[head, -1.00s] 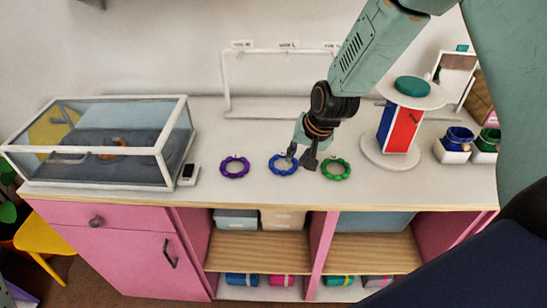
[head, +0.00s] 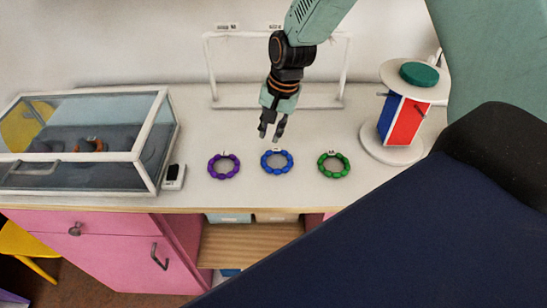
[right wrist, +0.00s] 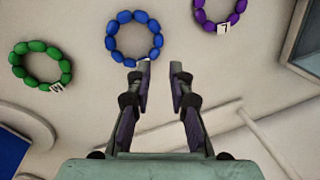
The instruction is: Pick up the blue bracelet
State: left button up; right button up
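The blue bracelet (head: 277,168), a ring of beads with a small white tag, lies flat on the counter between the purple bracelet (head: 224,172) and the green bracelet (head: 334,171). My right gripper (head: 272,136) hangs above the counter just behind the blue bracelet, fingers pointing down. In the right wrist view the gripper (right wrist: 160,68) is open and empty, and its left fingertip appears close to the tagged edge of the blue bracelet (right wrist: 113,35). Whether they touch cannot be told. My left gripper is out of view.
A glass display case (head: 148,150) stands at the left, with a small dark-screened device (head: 174,177) beside it. A white rack frame (head: 209,75) stands behind the bracelets. A red and blue display stand (head: 402,120) is at the right. The counter around the bracelets is clear.

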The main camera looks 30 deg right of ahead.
aim_at(265, 156)
jog(key=shift+s+a+f, duration=0.1)
jog(key=shift+s+f, duration=0.1)
jog(key=shift+f, duration=0.25)
jog(key=shift+s+a+f, duration=0.1)
jog(key=shift+s+f, duration=0.1)
jog(key=shift+f, duration=0.2)
jog(key=f, duration=0.3)
jog(key=w+a+f+b, duration=0.1)
jog(key=f, duration=0.1)
jog(key=shift+a+f, duration=0.1)
jog(key=shift+f, duration=0.15)
jog(key=shift+s+r, duration=0.15)
jog(key=shift+s, duration=0.05)
jog(key=shift+c, duration=0.4)
jog(key=shift+w, duration=0.15)
grip_shut()
